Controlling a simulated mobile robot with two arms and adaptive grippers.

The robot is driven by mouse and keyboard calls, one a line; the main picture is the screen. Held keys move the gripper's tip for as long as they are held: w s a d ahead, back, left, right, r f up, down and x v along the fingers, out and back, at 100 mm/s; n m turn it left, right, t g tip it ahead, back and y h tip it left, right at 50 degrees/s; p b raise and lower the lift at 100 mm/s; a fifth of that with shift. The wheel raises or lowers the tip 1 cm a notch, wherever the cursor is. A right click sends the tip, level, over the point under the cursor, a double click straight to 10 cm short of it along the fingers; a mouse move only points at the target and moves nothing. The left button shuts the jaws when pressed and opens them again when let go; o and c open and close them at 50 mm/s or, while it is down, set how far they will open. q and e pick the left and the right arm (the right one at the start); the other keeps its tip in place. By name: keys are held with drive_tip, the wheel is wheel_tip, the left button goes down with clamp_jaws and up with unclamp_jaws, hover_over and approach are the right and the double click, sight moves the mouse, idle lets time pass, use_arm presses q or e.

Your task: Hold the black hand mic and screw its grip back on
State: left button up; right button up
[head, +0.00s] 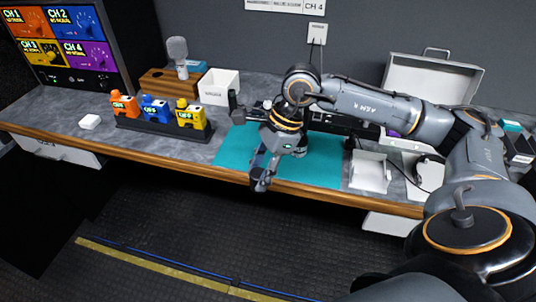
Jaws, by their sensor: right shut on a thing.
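My right gripper (263,172) reaches in from the right and points down over the front part of the teal mat (322,170), near the desk's front edge. It is shut on a small dark thing, mostly hidden by its fingers. I cannot tell whether this is the black hand mic or its grip. A dark upright piece (234,103) stands at the mat's back left, partly hidden by my wrist. I cannot tell what it is. My left gripper is not in view.
Orange (123,104), blue (156,109) and yellow (190,116) packs stand in a dark rack to the left. Behind them are a wooden block (158,83), a grey microphone (178,52) and a white bin (219,88). A white tray (369,172) is right of the mat.

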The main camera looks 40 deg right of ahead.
sight(253, 189)
drive_tip(key=a+n+g, duration=0.1)
drive_tip(key=n, duration=0.2)
drive_tip(key=s+a+n+g, duration=0.1)
drive_tip(key=n, duration=0.2)
drive_tip(key=s+a+f+n+g, duration=0.1)
drive_tip(key=n, duration=0.2)
drive_tip(key=shift+s+a, duration=0.15)
drive_tip(key=shift+a, duration=0.05)
drive_tip(key=s+a+n+g+h, duration=0.1)
drive_tip(key=n, duration=0.3)
drive_tip(key=s+n+h, duration=0.1)
drive_tip(key=n+h, duration=0.1)
drive_tip(key=n, duration=0.1)
drive_tip(key=s+a+n+g+h, duration=0.1)
drive_tip(key=n, duration=0.3)
drive_tip(key=shift+s+a+f+n+g, duration=0.2)
drive_tip(key=shift+a+f+n+g, duration=0.1)
drive_tip(key=shift+a+f, duration=0.05)
